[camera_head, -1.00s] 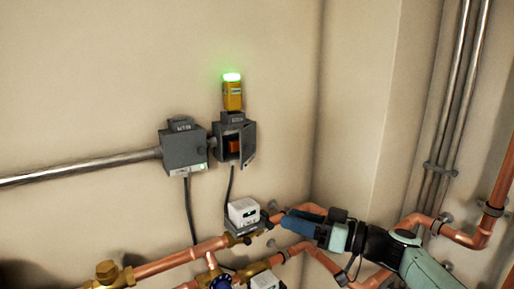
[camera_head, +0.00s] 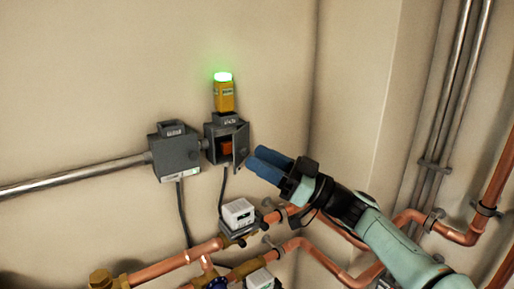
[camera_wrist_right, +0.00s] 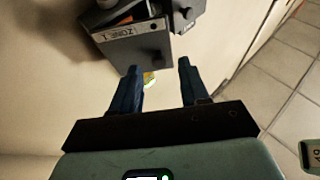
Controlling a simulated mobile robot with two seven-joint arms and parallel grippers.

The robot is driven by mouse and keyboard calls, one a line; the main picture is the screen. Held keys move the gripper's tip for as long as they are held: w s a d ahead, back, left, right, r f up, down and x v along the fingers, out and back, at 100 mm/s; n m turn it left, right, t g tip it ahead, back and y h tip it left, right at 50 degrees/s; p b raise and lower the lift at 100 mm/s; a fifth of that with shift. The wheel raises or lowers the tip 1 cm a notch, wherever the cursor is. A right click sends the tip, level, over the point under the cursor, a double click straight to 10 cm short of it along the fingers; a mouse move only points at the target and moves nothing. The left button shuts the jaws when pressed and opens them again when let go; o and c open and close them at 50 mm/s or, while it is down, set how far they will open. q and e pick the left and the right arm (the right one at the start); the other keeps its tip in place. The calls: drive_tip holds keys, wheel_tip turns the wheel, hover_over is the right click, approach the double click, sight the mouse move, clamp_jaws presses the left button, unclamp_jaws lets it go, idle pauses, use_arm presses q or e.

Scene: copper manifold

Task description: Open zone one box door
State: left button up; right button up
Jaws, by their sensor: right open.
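The zone one box (camera_head: 213,131) is a small grey box on the wall; its door (camera_head: 241,146) is swung partly open on the right side, and an orange part (camera_head: 226,147) shows inside. The wrist view shows the door (camera_wrist_right: 138,45) with a white "ZONE 1" label and a dark knob (camera_wrist_right: 156,55). My right gripper (camera_head: 255,159) is just right of and slightly below the door. Its two blue fingers are apart, with a visible gap from the door in the wrist view (camera_wrist_right: 158,66). My left gripper is not in view.
A yellow beacon (camera_head: 224,97) with a lit green top stands above the box. A second grey box (camera_head: 174,155) with a conduit (camera_head: 90,170) is to its left. Copper pipes (camera_head: 300,243) and a white device (camera_head: 238,212) lie below.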

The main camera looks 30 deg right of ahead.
drive_tip(key=shift+x, duration=0.85)
clamp_jaws()
drive_tip(key=shift+d, duration=0.1)
